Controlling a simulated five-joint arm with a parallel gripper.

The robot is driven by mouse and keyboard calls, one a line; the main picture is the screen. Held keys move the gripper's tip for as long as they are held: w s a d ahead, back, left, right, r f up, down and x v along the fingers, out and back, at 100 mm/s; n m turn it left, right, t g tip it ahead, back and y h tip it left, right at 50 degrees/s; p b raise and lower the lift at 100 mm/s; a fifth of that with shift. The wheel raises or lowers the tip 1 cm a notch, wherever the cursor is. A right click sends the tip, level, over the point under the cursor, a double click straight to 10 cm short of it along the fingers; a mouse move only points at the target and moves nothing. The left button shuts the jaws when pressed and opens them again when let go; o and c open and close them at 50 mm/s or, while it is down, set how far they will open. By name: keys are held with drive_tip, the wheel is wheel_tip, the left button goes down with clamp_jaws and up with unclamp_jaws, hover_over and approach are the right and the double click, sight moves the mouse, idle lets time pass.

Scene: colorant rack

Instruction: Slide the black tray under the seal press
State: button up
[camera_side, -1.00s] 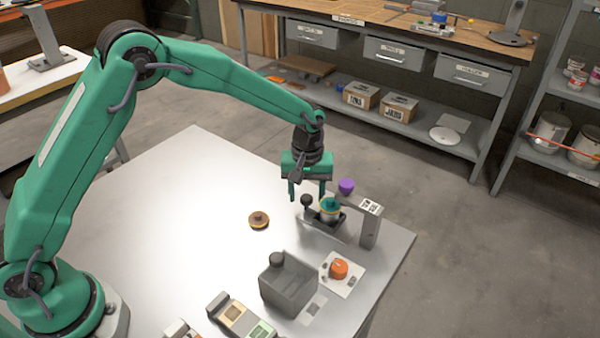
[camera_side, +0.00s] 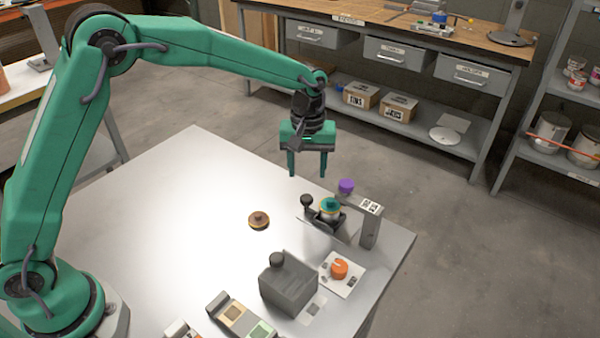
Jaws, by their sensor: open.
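The black tray (camera_side: 341,221) lies near the far right side of the table. It holds a small can (camera_side: 329,210) with a teal top. A black knob (camera_side: 307,200) stands at the tray's left end. The seal press (camera_side: 370,225) is a grey post with an arm and a purple knob (camera_side: 346,186), just right of and behind the can. I cannot tell whether the can is directly under the press arm. My gripper (camera_side: 307,174) is open and empty, fingers pointing down, above the tray's knob and apart from it.
A round brown lid (camera_side: 259,220) lies left of the tray. A grey box (camera_side: 288,287) with a knob and an orange dial (camera_side: 339,268) on a white plate stand nearer the front. The table's left and middle are clear.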

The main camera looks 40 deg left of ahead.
sight(308, 198)
idle(0.4)
drive_tip(key=n, duration=0.4)
drive_tip(key=shift+s+d, duration=0.1)
drive_tip(key=shift+d, duration=0.1)
drive_tip(key=shift+f, duration=3.9)
clamp_jaws()
